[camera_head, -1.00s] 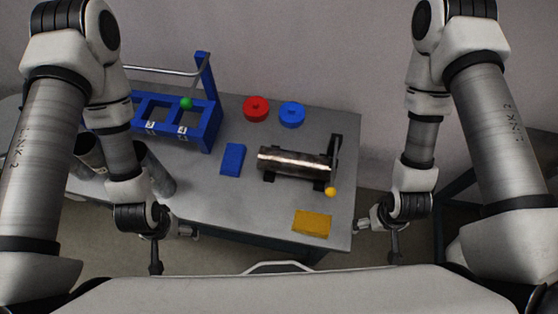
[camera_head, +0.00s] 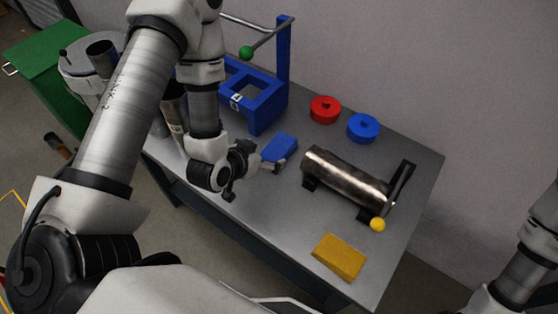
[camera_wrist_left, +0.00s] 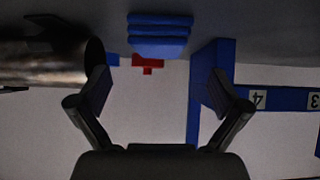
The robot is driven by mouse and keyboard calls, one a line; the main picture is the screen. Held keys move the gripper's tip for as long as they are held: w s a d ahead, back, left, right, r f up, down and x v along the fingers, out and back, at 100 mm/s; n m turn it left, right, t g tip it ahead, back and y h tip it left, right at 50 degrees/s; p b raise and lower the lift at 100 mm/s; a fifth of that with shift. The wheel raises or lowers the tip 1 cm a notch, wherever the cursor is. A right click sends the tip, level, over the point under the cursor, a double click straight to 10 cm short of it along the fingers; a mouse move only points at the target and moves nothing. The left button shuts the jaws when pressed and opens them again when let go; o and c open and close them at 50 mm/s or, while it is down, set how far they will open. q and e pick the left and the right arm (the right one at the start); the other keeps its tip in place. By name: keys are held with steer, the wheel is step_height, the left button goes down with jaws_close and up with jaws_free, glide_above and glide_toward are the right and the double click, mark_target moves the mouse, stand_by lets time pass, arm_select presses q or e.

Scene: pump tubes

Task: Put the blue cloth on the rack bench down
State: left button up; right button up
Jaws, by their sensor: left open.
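The blue cloth (camera_head: 281,147) lies as a folded block on the grey bench (camera_head: 240,180), between the blue rack and the metal cylinder. In the left wrist view the cloth (camera_wrist_left: 160,36) shows stacked layers at the top middle. My left gripper (camera_head: 272,163) is close to the near side of the cloth. In the left wrist view the left gripper (camera_wrist_left: 157,92) has its fingers spread, with nothing between them. Whether a finger touches the cloth is unclear. My right gripper is outside the head view; only part of that arm shows.
The blue numbered rack (camera_head: 282,85) with a green-knobbed lever stands behind left. Right of the cloth is the metal cylinder (camera_head: 345,175) on its stand with a yellow knob. Red (camera_head: 325,109) and blue (camera_head: 363,127) discs lie behind. A yellow block (camera_head: 340,257) lies in front.

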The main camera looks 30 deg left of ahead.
mark_target(277, 148)
arm_select(q)
steer(key=p+x, duration=0.1)
steer(key=x, duration=0.6)
steer(key=shift+w+d+r, duration=0.1)
steer(key=shift+w+d, duration=0.05)
steer(key=shift+w, duration=0.2)
steer(key=shift+s, duration=0.1)
steer(key=c, duration=1.2)
